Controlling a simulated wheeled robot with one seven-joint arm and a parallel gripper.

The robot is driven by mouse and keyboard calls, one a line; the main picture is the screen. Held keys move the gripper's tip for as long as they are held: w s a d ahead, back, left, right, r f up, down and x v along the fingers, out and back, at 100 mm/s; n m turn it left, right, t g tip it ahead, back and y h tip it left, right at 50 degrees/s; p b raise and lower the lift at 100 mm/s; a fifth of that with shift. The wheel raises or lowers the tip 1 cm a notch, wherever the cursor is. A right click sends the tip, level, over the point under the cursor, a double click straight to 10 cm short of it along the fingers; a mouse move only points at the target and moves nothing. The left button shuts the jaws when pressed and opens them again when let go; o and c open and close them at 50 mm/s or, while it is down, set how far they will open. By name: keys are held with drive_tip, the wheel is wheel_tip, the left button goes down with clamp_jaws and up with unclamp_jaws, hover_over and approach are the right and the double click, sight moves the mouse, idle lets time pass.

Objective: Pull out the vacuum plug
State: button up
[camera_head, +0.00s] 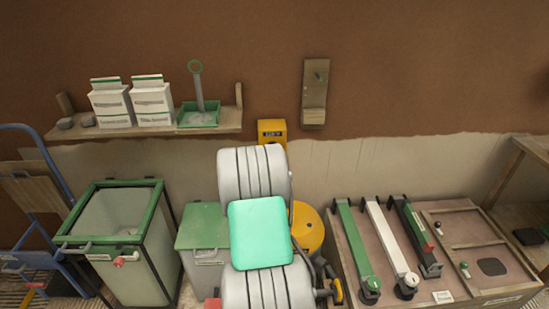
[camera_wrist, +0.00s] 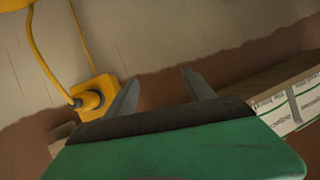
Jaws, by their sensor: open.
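The yellow socket box (camera_head: 272,132) is on the wall behind my arm in the head view. In the wrist view the socket box (camera_wrist: 99,95) is at the left, with the vacuum plug (camera_wrist: 90,101) seated in it. A yellow cable (camera_wrist: 45,55) runs from the plug towards the top left. My gripper (camera_wrist: 160,76) is open, with nothing between its fingers. The plug lies left of both fingers in the wrist view, apart from them. In the head view my arm hides the gripper and plug. Part of the yellow vacuum (camera_head: 307,228) shows right of my arm.
A wall shelf (camera_head: 225,121) with white boxes (camera_head: 152,100) and a green tray (camera_head: 198,115) is left of the socket. A wooden bracket (camera_head: 315,95) hangs to the right. A green-rimmed bin (camera_head: 155,190) and a tool bench (camera_head: 450,283) stand below.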

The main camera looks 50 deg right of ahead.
drive_tip(key=s+d+f+m+h, duration=0.1)
drive_tip(key=s+d+f+h, duration=0.15)
drive_tip(key=d, duration=0.35)
drive_tip(key=s+d+f+m+h, duration=0.1)
drive_tip(key=s+d+f+m, duration=0.1)
drive_tip(key=s+d+f, duration=0.35)
drive_tip(key=w+d+r+h, duration=0.1)
drive_tip(key=d, duration=0.2)
drive_tip(key=w+d+r+h, duration=0.1)
drive_tip(key=d+r, duration=0.1)
drive_tip(key=d, duration=0.1)
drive_tip(key=w+d+r+m+h, duration=0.1)
drive_tip(key=w+d+r, duration=0.1)
drive_tip(key=d, duration=0.1)
drive_tip(key=shift+w+d+r+t, duration=0.1)
drive_tip(key=shift+d+t, duration=0.1)
drive_tip(key=shift+t, duration=0.2)
clamp_jaws()
